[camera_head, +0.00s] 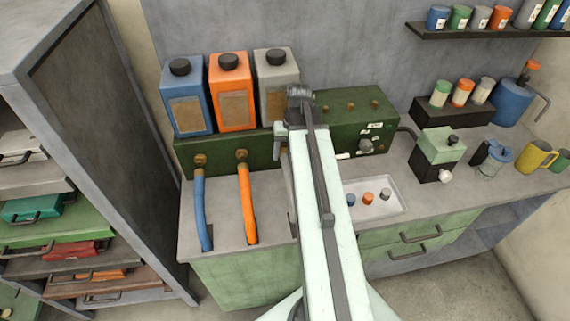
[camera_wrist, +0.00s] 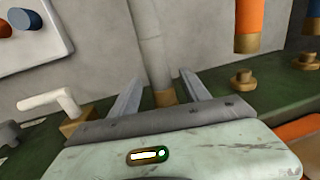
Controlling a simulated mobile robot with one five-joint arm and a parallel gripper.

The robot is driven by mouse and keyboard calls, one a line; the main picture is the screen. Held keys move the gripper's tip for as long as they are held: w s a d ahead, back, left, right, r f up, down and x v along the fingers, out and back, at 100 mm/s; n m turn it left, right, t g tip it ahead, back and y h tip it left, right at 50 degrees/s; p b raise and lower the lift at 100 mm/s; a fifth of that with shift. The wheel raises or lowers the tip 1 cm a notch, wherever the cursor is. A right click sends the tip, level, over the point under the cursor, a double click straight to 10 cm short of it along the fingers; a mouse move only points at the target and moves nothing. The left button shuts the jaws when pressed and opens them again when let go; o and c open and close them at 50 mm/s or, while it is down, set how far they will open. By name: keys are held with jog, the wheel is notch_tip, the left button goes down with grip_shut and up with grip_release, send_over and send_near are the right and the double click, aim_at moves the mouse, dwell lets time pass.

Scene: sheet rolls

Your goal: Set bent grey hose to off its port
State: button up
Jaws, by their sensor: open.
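The grey hose (camera_wrist: 150,38) runs up between the two open fingers of my gripper (camera_wrist: 162,76) in the wrist view. Its brass end collar (camera_wrist: 166,97) shows just above the gripper's body, which hides whether it meets the port. Neither finger clearly touches the hose. In the head view my arm covers most of the grey hose (camera_head: 287,178), leaving a thin strip left of the arm. My gripper (camera_head: 282,138) is at the front of the green port block (camera_head: 222,155), below the grey canister (camera_head: 276,75), partly hidden by my arm.
The orange hose (camera_head: 247,205) and blue hose (camera_head: 202,215) hang from the block to the left. A white lever valve (camera_wrist: 50,101) is left of the fingers in the wrist view. A white tray (camera_head: 395,207) with coloured caps lies right of my arm.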

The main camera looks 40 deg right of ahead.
jog(key=shift+a+f+b, duration=0.1)
jog(key=shift+f+b, duration=0.2)
jog(key=shift+f, duration=0.6)
jog(key=shift+r, duration=0.1)
grip_shut()
dwell(0.6)
